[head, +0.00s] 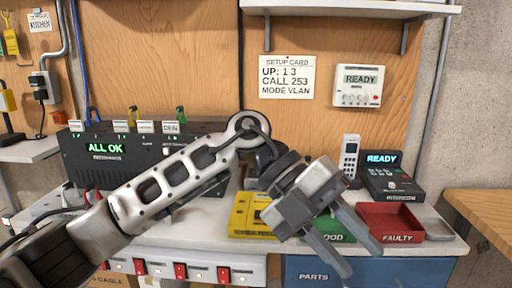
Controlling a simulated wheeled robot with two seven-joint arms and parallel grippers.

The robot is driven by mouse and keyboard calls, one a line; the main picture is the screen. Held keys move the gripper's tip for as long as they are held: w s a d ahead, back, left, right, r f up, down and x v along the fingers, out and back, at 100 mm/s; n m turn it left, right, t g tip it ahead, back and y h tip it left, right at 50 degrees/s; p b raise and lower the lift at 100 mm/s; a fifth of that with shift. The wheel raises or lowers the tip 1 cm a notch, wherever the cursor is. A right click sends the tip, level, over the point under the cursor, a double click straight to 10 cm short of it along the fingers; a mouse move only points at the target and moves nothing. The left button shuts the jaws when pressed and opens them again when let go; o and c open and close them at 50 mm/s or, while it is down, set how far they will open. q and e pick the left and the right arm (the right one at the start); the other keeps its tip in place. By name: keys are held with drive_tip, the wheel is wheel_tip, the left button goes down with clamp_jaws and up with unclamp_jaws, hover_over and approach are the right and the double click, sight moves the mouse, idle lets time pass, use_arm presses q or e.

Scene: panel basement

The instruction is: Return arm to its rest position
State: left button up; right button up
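My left arm comes in from the lower left and reaches across the bench. My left gripper (347,250) hangs over the bench's front, its two grey fingers spread apart and pointing down to the right. Nothing shows between the fingers. The gripper is in front of the green tray (337,226) marked "OOD" in its visible part, and left of the red tray (397,222) marked FAULTY. It hides part of the green tray and part of a yellow case (246,215). My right gripper is not in view.
A black unit (90,152) reading ALL OK stands behind my arm. A phone (349,158) and a black device (392,180) reading READY stand at the back right. A shelf (350,8) overhangs above. Switches (181,271) and a blue PARTS drawer (385,272) line the front.

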use_arm(q)
drive_tip(key=w+a+f+n+t+h, duration=0.35)
drive_tip(key=a+f+n+t, duration=0.25)
drive_tip(key=n+t, duration=0.75)
drive_tip(key=w+a+f+n+t+h, duration=0.2)
drive_tip(key=w+a+f+n+t, duration=0.35)
drive_tip(key=n+t, duration=0.85)
drive_tip(key=s+a+f+n+g+y, duration=0.3)
drive_tip(key=s+a+f, duration=0.1)
drive_tip(key=f, duration=0.4)
drive_tip(key=s+a+f+n+g+y, duration=0.4)
drive_tip(key=s+a+f, duration=0.1)
drive_tip(key=f, duration=0.3)
drive_tip(key=s+a+f+n+g+y, duration=0.3)
drive_tip(key=s+a+f+y, duration=0.1)
drive_tip(key=s+f, duration=0.3)
wheel_tip(320, 180, down, 2)
drive_tip(key=shift+a, duration=0.6)
drive_tip(key=shift+s+n, duration=0.1)
drive_tip(key=shift+n, duration=0.15)
